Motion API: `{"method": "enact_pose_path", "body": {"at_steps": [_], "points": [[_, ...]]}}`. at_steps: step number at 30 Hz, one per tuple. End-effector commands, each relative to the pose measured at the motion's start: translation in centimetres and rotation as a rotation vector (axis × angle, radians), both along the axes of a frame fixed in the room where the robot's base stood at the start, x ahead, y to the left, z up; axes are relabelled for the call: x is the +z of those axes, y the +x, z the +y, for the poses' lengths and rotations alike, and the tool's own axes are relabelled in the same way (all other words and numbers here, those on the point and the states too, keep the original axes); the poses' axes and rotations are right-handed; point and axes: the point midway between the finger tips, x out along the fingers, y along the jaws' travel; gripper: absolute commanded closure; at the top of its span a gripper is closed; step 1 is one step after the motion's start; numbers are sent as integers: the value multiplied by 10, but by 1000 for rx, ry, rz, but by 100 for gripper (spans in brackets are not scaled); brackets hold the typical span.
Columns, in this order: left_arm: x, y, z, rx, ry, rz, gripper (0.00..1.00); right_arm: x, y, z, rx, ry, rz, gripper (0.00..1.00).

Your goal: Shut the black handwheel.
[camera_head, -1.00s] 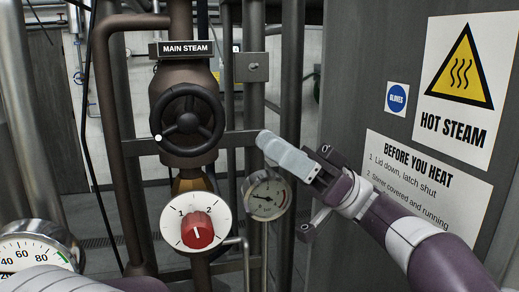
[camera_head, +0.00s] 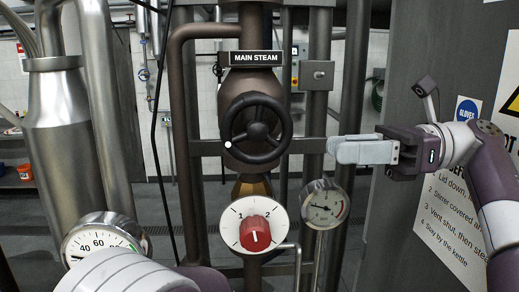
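The black handwheel (camera_head: 257,131) is on the brown valve body under a "MAIN STEAM" plate (camera_head: 257,58). A white dot (camera_head: 228,145) marks the left side of its rim. My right gripper (camera_head: 332,150) is to the right of the wheel, pointing left at it, apart from it by a small gap in the picture. Its pale fingers look pressed together, with nothing seen between them. My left arm (camera_head: 125,275) shows at the bottom left; its gripper is out of view.
Below the wheel is a red knob (camera_head: 255,233) on a white dial with numbers. A pressure gauge (camera_head: 324,204) stands right of it, and another gauge (camera_head: 98,243) is at lower left. A grey panel (camera_head: 425,100) with signs is at the right. Pipes flank the valve.

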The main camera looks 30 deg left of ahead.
Motion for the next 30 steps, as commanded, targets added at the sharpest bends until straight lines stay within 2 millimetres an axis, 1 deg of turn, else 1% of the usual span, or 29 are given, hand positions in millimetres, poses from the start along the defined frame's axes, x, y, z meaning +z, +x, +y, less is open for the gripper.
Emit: {"method": "enact_pose_path", "body": {"at_steps": [2,5,7,10,15,18,23,30], "points": [[-1,0,0,0,0,0,72,0,-1,1,1,37,-59,72],[-5,0,0,0,0,0,72,-1,-7,11,2,51,-80,72],[-9,0,0,0,0,0,72,-2,-16,23,5,52,-78,72],[-10,0,0,0,0,0,72,-1,-30,46,6,51,-77,72],[-4,0,0,0,0,0,72,2,-51,81,5,51,-74,72],[-1,0,0,0,0,0,72,2,-60,96,4,50,-74,72],[0,0,0,0,0,0,72,1,-66,107,2,50,-74,72],[0,0,0,0,0,0,72,0,-67,108,2,50,-74,72]]}}
